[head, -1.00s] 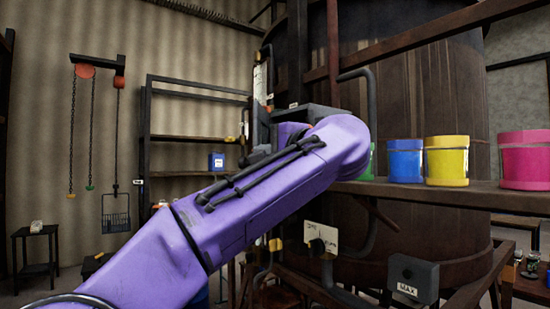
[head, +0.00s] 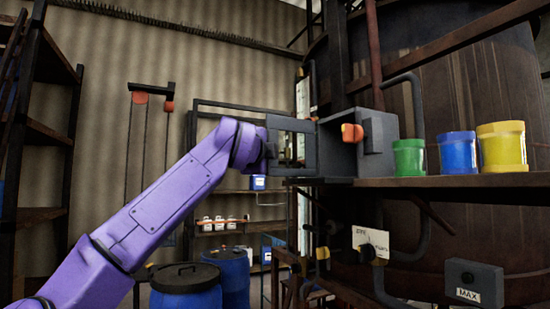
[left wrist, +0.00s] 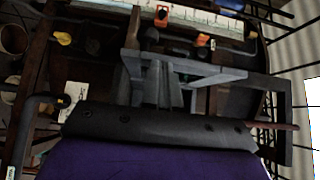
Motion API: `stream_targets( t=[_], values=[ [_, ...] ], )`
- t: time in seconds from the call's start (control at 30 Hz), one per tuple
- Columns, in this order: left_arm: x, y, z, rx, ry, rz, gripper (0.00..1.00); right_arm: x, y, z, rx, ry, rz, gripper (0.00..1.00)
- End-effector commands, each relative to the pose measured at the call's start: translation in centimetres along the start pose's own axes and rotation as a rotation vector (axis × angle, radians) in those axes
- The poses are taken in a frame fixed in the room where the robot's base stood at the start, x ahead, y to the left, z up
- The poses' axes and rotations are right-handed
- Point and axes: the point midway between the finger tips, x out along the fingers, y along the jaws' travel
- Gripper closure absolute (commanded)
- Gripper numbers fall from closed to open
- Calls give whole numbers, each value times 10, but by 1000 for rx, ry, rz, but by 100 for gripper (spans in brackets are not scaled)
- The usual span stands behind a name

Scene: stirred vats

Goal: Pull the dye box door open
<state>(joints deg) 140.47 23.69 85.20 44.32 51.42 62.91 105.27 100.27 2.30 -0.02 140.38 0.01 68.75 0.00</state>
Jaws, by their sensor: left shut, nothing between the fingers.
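The dye box (head: 342,158) is a grey box on the shelf beside the big vat. A grey framed door (head: 311,150) with a window opening stands out from the box's left side, swung open. In the left wrist view the gripper (left wrist: 160,75) is shut and empty, close to the grey door frame (left wrist: 284,110). My right gripper is not in view.
Green (head: 408,157), blue (head: 457,152) and yellow (head: 501,147) buckets stand on the shelf (head: 470,184) right of the box. Blue drums (head: 185,290) stand on the floor below my arm. A MAX box (head: 474,282) and pipes are below the shelf.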

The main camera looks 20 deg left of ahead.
Motion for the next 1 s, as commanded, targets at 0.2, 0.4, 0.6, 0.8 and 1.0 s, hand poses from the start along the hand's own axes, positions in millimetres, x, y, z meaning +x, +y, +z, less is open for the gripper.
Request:
stream_targets(
  t=[0.2,0.4,0.6,0.8,1.0],
  values=[
    [14,-2,20,3,-9,1,100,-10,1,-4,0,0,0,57],
    [23,-1,29,2,-10,2,100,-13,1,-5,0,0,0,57],
    [27,0,32,3,-10,2,100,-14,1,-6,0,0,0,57],
    [27,0,32,3,-10,2,100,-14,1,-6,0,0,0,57],
    [27,0,32,3,-10,2,100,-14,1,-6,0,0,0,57]
  ],
)
